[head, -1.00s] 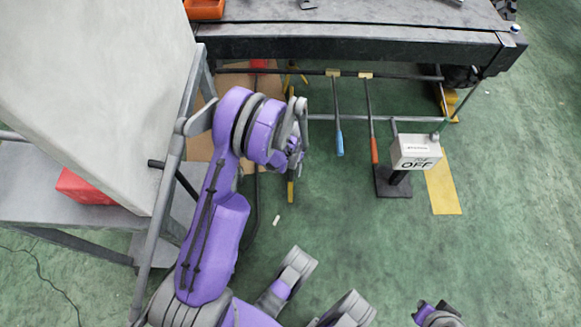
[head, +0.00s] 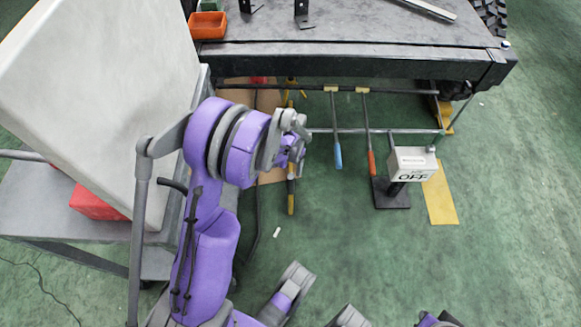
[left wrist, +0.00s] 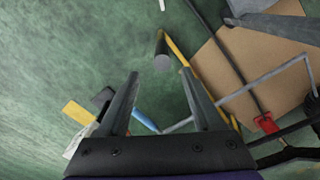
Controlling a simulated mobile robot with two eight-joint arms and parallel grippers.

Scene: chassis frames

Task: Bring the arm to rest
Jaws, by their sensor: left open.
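My left arm is purple and grey and reaches up from the bottom left of the head view. Its gripper (head: 292,152) is small there, partly hidden by the wrist, and hangs over the floor in front of the workbench (head: 350,68). In the left wrist view the two dark fingers (left wrist: 160,80) are spread apart with nothing held. A dark rod with a round grey end (left wrist: 161,63) shows beyond the fingertips, and I cannot tell its distance. My right gripper is not recognizable in either view.
A large pale panel (head: 110,110) on a grey frame stands left, close to my arm. Below the bench hang a blue handle (head: 338,155) and a red handle (head: 371,163). A box marked OFF (head: 412,163) stands right of them. Green floor (head: 500,220) is clear at the right.

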